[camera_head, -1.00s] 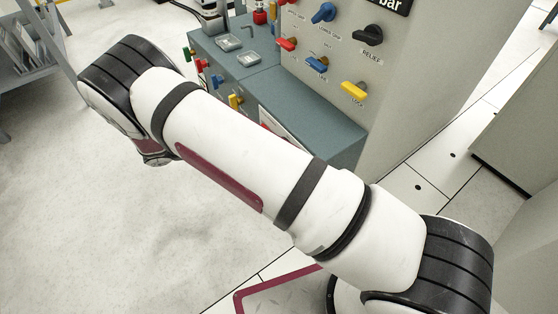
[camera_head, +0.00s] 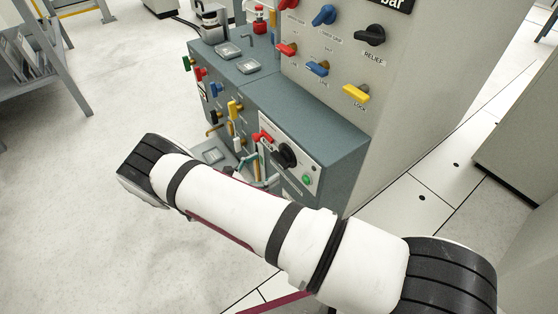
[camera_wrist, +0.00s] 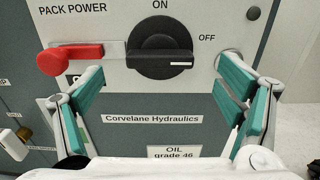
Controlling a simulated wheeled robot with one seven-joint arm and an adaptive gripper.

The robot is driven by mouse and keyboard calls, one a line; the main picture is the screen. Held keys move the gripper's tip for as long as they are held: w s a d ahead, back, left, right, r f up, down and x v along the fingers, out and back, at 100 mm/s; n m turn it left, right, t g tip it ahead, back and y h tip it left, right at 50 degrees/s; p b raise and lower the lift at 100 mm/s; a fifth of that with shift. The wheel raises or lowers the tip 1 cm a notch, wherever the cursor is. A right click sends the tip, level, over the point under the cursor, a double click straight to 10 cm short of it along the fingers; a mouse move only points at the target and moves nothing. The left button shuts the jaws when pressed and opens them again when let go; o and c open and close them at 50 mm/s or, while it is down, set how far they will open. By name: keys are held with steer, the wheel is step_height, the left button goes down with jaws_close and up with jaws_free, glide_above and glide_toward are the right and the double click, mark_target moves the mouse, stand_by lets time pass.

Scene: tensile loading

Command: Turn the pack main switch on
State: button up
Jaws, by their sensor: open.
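The pack main switch is a black rotary knob (camera_wrist: 160,56) on a white plate marked PACK POWER, ON above and OFF at right. Its white mark lies on the right side, toward OFF. The knob also shows in the head view (camera_head: 288,155). A red lever (camera_wrist: 72,59) lies level just left of the knob, a pale strip between them; it also shows in the head view (camera_head: 262,138). My gripper (camera_wrist: 162,75) is open and empty, its teal fingers spread left and right below the knob. I cannot tell any contact. In the head view my gripper (camera_head: 262,168) is before the panel.
A green button (camera_head: 307,180) sits right of the knob. Coloured valve handles (camera_head: 235,110) stick out on the cabinet's left part. Above stands a grey panel with more handles, including a yellow LOCK handle (camera_head: 356,94). The floor (camera_head: 80,200) at left is clear.

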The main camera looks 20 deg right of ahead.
mark_target(277, 161)
steer(key=shift+b+x, duration=0.35)
steer(key=shift+x, duration=2.75)
steer(key=c, duration=1.2)
